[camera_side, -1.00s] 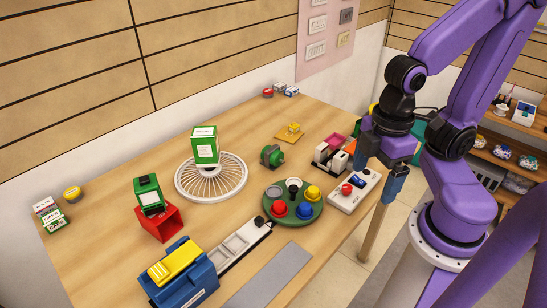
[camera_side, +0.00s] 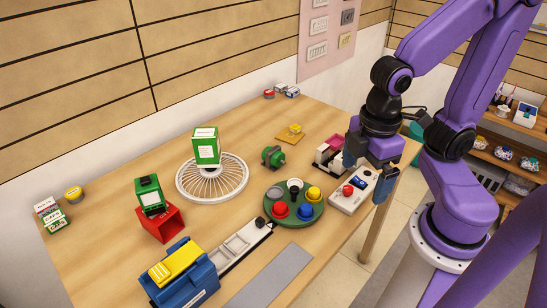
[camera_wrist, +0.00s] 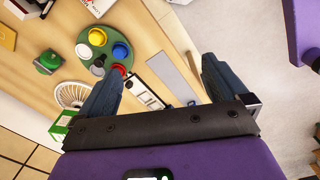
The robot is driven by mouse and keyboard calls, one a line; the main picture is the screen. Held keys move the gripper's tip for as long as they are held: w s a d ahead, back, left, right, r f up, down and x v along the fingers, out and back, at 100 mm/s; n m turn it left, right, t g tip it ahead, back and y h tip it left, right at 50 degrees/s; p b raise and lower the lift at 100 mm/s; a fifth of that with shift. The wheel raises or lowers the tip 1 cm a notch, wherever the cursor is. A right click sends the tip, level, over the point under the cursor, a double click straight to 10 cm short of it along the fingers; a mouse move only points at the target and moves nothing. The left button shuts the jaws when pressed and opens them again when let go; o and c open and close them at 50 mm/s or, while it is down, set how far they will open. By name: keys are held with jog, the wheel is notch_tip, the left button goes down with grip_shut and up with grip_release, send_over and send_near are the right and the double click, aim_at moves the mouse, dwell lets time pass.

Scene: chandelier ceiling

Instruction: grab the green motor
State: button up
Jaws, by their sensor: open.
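The green motor (camera_side: 273,157) is a small round green body with a shaft. It stands on the table between the white fan grille and the yellow piece. In the wrist view the green motor (camera_wrist: 47,62) is at the upper left, beyond the left finger. My gripper (camera_side: 366,178) is open and empty. It is above the right edge of the table, near the white control box and well to the right of the motor. In the wrist view the two blue-grey fingers of my gripper (camera_wrist: 165,80) are spread wide with nothing between them.
A round green tray (camera_side: 270,214) with coloured knobs lies in front of the motor. A white fan grille (camera_side: 212,190) with a green box (camera_side: 206,147) is to its left. A white control box (camera_side: 352,191) is at the right edge.

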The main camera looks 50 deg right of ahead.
jog(key=w+a+f+n+h, duration=0.1)
jog(key=w+a+f+h, duration=0.15)
jog(key=w, duration=0.85)
jog(key=w+a+f+n+h, duration=0.1)
jog(key=w+f+h, duration=0.3)
jog(key=w, duration=0.7)
jog(key=n+h, duration=0.3)
jog(key=h, duration=0.4)
send_near(267, 160)
jog(key=x, duration=0.3)
jog(key=shift+s+d+f, duration=0.15)
jog(key=shift+d+f, duration=0.1)
jog(key=shift+d, duration=0.1)
jog(key=shift+d+f+n, duration=0.3)
jog(key=shift+d, duration=0.05)
jog(key=shift+x, duration=3.6)
jog(key=shift+r, duration=0.15)
jog(key=shift+r, duration=0.1)
jog(key=c, duration=1.5)
